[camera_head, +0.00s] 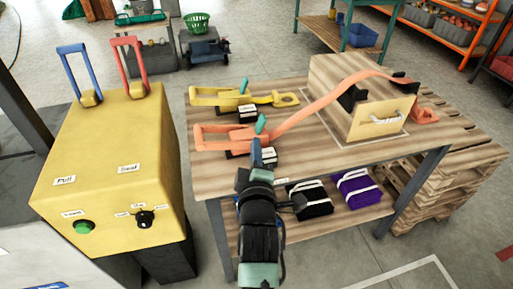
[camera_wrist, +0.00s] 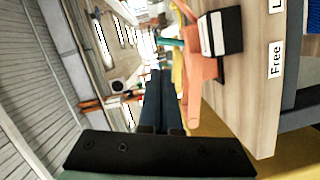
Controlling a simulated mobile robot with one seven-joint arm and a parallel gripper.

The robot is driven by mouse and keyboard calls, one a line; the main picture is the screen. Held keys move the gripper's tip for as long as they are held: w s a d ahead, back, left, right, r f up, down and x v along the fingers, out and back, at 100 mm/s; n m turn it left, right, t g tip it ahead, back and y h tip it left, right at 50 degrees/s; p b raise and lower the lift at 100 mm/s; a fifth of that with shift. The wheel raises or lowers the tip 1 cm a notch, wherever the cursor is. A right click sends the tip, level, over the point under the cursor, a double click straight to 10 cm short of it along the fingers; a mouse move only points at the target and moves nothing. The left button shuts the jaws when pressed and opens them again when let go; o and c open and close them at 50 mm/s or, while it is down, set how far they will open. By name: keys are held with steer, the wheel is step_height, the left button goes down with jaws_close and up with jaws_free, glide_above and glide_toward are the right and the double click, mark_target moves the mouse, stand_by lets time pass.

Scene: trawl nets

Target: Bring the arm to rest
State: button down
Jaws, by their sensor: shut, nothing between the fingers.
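My gripper (camera_head: 262,152) is at the front edge of the wooden table, in front of the orange ratchet handle (camera_head: 222,136). Its dark blue fingers also show in the wrist view (camera_wrist: 158,98), shut together and empty. In that sideways-turned view the orange handle (camera_wrist: 200,85) is close to the right of the fingers; I cannot tell whether they touch. My dark arm comes up from the bottom of the head view and hides part of the table front and lower shelf.
The table (camera_head: 330,160) holds a yellow ratchet (camera_head: 215,97) and a wooden box (camera_head: 345,95) with an orange strap (camera_head: 320,98) over it. A yellow control cabinet (camera_head: 110,155) with two levers stands left. Pallets (camera_head: 445,175) are right. Dark and purple bundles lie on the lower shelf.

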steer(key=s+r+m+t, duration=0.2)
steer(key=r+m+t, duration=0.15)
steer(key=r, duration=1.05)
steer(key=s+r+m+t, duration=0.2)
steer(key=s+r+m, duration=0.15)
steer(key=r, duration=1.05)
steer(key=s+r+m+t, duration=0.5)
steer(key=s+r+m, duration=0.2)
steer(key=s+r, duration=0.85)
step_height(320, 180, up, 20)
steer(key=p, duration=1.7)
steer(key=shift+w+d+f+m+h, duration=0.2)
steer(key=shift+w+m+h, duration=0.1)
steer(key=shift+m, duration=0.1)
